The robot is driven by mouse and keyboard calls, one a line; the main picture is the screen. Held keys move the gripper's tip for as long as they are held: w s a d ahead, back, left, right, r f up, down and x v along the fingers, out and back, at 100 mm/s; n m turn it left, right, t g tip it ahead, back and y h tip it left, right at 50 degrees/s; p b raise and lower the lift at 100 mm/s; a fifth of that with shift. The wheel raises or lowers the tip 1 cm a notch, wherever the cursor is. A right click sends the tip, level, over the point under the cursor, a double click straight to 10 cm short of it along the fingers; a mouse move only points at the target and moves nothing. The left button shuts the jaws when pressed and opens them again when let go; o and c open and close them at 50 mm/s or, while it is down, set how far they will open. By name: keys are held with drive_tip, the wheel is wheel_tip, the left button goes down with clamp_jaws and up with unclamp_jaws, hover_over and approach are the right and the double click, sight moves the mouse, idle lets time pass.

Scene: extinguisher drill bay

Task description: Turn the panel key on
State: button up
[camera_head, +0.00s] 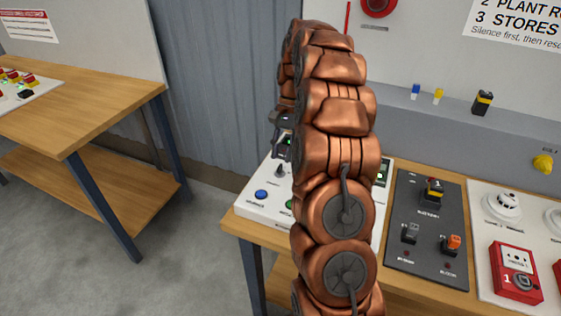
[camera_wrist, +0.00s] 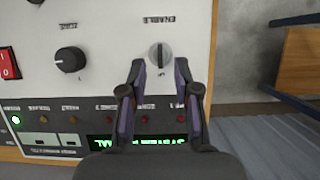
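The enable key switch (camera_wrist: 160,55) shows in the wrist view, upside down, as a round silver lock with a narrow upright key bow across it. My gripper (camera_wrist: 160,72) is open, with one dark finger on each side just below the key in the picture. The fingertips look apart from it; how far above the panel they are I cannot tell. The white panel (camera_head: 250,211) stands on the wooden bench in the head view.
The wrist view shows a black zone knob (camera_wrist: 70,60), a red rocker switch (camera_wrist: 8,62), a lit green lamp (camera_wrist: 16,120) and a green display (camera_wrist: 135,142). In the head view, a dark switch board (camera_head: 428,265) and red call point (camera_head: 516,272) stand right.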

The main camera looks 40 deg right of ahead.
sight(280, 165)
drive_tip(key=shift+p+x, duration=0.45)
drive_tip(key=shift+x, duration=1.4)
drive_tip(key=shift+c, duration=0.2)
clamp_jaws()
